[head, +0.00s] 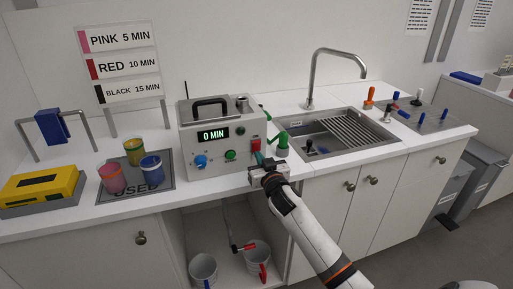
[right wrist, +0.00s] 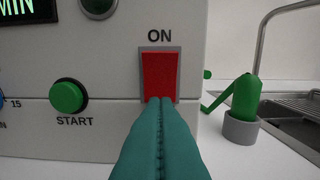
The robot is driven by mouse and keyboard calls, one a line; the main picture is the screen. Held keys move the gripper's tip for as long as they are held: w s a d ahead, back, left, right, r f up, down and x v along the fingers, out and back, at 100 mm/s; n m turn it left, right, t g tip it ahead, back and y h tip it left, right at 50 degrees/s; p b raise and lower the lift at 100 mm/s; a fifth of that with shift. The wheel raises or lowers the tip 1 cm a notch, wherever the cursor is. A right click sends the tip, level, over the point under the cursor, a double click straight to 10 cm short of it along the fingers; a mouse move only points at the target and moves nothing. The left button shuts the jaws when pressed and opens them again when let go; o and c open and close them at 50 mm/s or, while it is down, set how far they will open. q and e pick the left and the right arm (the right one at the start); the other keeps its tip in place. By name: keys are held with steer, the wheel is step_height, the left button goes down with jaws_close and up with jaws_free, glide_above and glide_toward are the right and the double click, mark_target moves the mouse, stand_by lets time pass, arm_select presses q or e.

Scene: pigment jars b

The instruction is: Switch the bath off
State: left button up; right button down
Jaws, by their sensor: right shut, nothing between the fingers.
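The bath (head: 210,150) is a grey box with a black handle on the counter. Its display (head: 213,134) reads "0 MIN". A red rocker switch (right wrist: 161,70), labelled ON above, is on its front at the right; it also shows in the head view (head: 256,145). My right gripper (head: 259,159) is shut and empty, in front of the switch. In the right wrist view its teal fingertips (right wrist: 160,102) overlap the switch's lower edge; I cannot tell whether they touch it. My left gripper is not in view.
A green START button (right wrist: 68,96) is left of the switch. A green-handled item in a grey holder (right wrist: 241,125) stands close on the right, before the sink (head: 345,140). Pigment jars (head: 112,178) stand on a "USED" mat at left. A yellow box (head: 40,187) is farther left.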

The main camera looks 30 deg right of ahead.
steer(key=shift+p+v, duration=0.6)
steer(key=shift+v, duration=0.6)
steer(key=v, duration=1.3)
steer(key=shift+s+b, duration=0.35)
steer(key=shift+b, duration=0.1)
